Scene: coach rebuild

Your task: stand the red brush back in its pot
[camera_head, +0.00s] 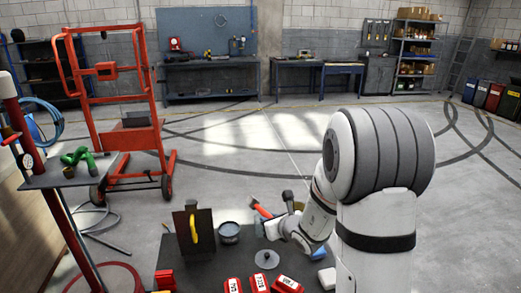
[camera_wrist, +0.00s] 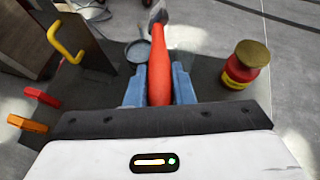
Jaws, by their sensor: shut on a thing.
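The red brush (camera_wrist: 159,60) is held between the blue fingers of my gripper (camera_wrist: 158,84), which is shut on its red handle. Its grey end (camera_wrist: 158,12) points away from the gripper, toward the top of the wrist view. In the head view the brush (camera_head: 262,210) shows as a short red piece at the tip of my arm, above the dark bench top. A dark round pot (camera_head: 229,233) stands to the left of my gripper. The brush is outside the pot.
A dark upright board with a yellow handle (camera_head: 194,228) stands left of the pot. A red jar with a tan lid (camera_wrist: 246,65) is right of my gripper. Several red boxes (camera_head: 259,283) and a grey disc (camera_head: 266,259) lie nearer the front.

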